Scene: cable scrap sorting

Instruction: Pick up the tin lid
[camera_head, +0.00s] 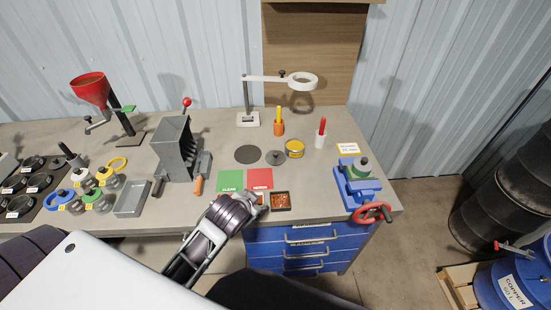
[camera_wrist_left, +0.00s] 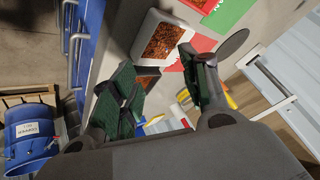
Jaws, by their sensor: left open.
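A small grey round lid with a raised knob (camera_head: 275,157) lies on the bench, between a dark flat disc (camera_head: 248,154) and a yellow tin (camera_head: 294,149). It appears to be the tin lid. My left gripper (camera_head: 256,199) is over the front edge of the bench, near the small trays and apart from the lid. In the left wrist view its two fingers (camera_wrist_left: 165,92) are spread with nothing held between them. I cannot make out the lid in that view. My right gripper is not in view.
A tray of copper bits (camera_head: 281,201) and green (camera_head: 230,180) and red (camera_head: 260,178) cards lie near the gripper. A grey machine (camera_head: 175,150) stands left, a blue vise (camera_head: 356,185) right. A white ring lamp (camera_head: 302,81) overhangs behind the tin.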

